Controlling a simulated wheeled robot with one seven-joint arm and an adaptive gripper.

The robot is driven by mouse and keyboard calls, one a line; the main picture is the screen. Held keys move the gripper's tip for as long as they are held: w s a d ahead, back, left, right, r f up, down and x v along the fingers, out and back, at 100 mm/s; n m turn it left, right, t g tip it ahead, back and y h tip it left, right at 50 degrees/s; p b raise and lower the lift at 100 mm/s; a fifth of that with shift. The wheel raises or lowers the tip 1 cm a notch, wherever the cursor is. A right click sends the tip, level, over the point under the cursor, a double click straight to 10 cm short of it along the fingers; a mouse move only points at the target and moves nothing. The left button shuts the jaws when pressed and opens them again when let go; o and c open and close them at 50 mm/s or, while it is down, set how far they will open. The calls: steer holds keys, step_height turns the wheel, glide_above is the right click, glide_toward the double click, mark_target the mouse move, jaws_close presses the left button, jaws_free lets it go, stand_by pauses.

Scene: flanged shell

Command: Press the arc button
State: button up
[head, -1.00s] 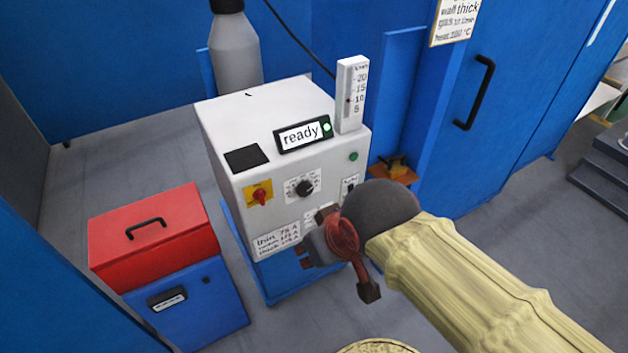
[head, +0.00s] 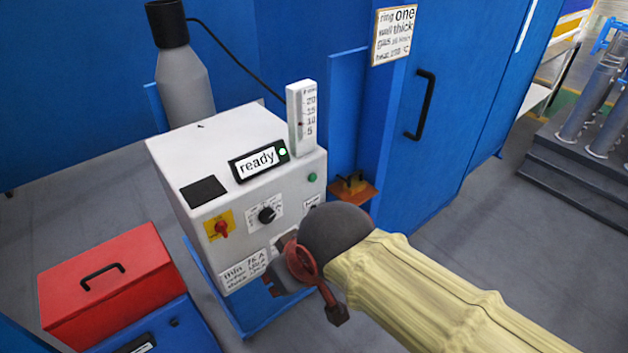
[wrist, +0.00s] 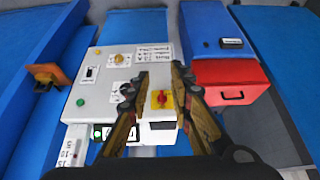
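The white machine box (head: 240,138) has a sloped front with a lit "ready" display (head: 257,163). A small round green button (head: 312,177) sits at the upper right of its front; I cannot read a label for it. It shows at the left in the wrist view (wrist: 80,102). A black dial (head: 267,214) and a red switch on a yellow plate (head: 221,228) are to its left. My gripper (head: 277,275) is in front of the lower panel, hiding part of it. In the wrist view its fingers (wrist: 158,72) are apart and empty, with the red switch seen between them.
A red toolbox (head: 108,285) on a blue cabinet stands at the left. A grey gas cylinder (head: 185,92) stands behind the box. An orange bracket (head: 352,189) juts out right of the box, beside a blue door with a black handle (head: 424,105).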

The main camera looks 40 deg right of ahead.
jaws_close()
stand_by(1.3)
